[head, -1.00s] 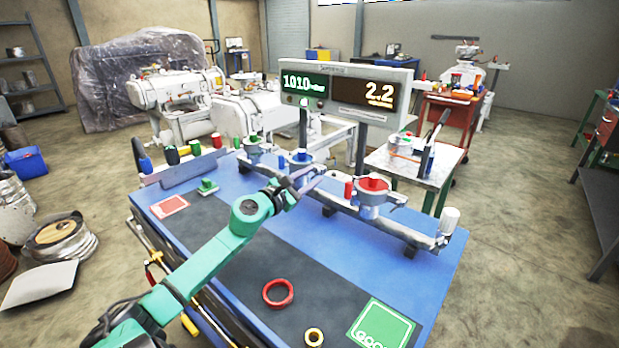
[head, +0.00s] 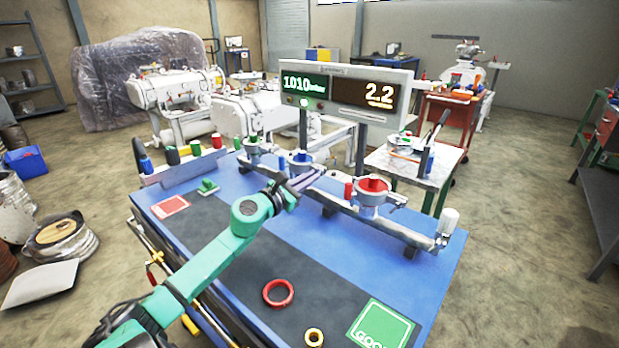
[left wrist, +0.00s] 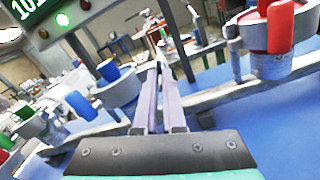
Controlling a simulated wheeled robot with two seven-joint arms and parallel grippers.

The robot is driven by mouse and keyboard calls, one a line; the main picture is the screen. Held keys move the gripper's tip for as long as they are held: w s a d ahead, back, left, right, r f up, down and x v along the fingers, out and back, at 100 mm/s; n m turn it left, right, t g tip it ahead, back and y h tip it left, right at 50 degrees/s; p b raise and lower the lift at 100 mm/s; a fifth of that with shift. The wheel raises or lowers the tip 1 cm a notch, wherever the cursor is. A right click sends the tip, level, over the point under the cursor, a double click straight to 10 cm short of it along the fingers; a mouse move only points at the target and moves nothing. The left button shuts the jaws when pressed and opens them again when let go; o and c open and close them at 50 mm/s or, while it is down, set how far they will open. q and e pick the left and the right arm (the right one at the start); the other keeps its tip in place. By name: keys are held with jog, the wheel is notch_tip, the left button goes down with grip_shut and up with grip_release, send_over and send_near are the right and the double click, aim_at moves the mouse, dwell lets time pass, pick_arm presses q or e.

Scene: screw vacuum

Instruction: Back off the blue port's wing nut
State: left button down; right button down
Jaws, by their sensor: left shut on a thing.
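The blue port (head: 300,164), with a blue plug standing in it, sits on the grey manifold bar between the green and red ports. In the left wrist view the blue port (left wrist: 117,86) is left of my fingers. My left gripper (head: 308,180) reaches in from the lower left, its tips at the right side of the blue port. In the left wrist view its long fingers (left wrist: 161,62) come close together, shut on the blue port's wing nut. My right gripper is not in view.
The red port (head: 372,190) stands to the right on the manifold bar (head: 338,194), and the green port (head: 253,149) to the left. A display (head: 345,92) reading 1010 and 2.2 stands behind. A red ring (head: 278,293) and a yellow ring (head: 314,337) lie on the mat in front.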

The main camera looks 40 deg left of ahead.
pick_arm(q)
jog(key=n+p, duration=0.9)
jog(key=n, duration=1.3)
jog(key=shift+r+p, duration=0.15)
jog(key=shift+p, duration=0.25)
jog(key=shift+n, duration=0.4)
jog(key=c, duration=1)
grip_release()
jog(key=shift+f, duration=0.2)
